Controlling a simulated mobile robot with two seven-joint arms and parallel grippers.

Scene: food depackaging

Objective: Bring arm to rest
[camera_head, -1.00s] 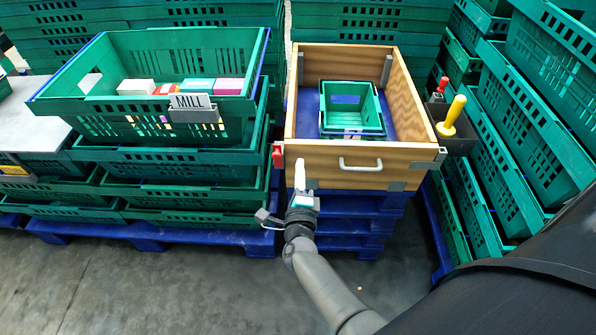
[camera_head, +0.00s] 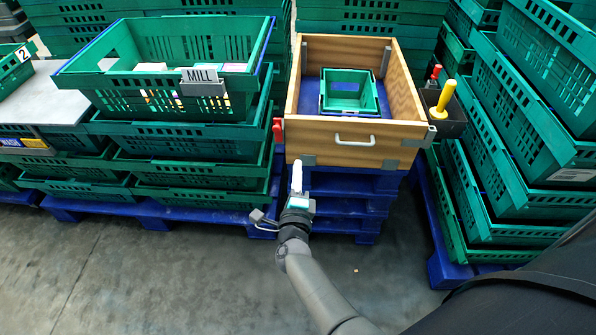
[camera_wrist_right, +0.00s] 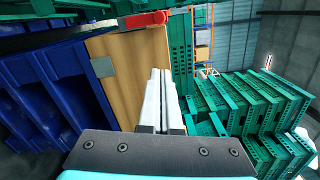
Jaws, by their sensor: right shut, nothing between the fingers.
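My right gripper (camera_head: 297,176) is in front of the left front corner of the wooden box (camera_head: 370,150), below the box's rim. Its white fingers are together with nothing between them. In the right wrist view the closed fingers (camera_wrist_right: 160,95) point up, with the wooden box wall (camera_wrist_right: 122,72) behind them. My right arm (camera_head: 318,292) reaches in from the lower right. My left gripper is not in view.
The wooden box stands on stacked blue pallets (camera_head: 345,213) and holds a small green crate (camera_head: 349,77). A red latch (camera_head: 278,130) is close by. Green crates (camera_head: 180,145) stand left, more crates (camera_head: 520,120) right. Grey floor (camera_head: 160,280) is free in front.

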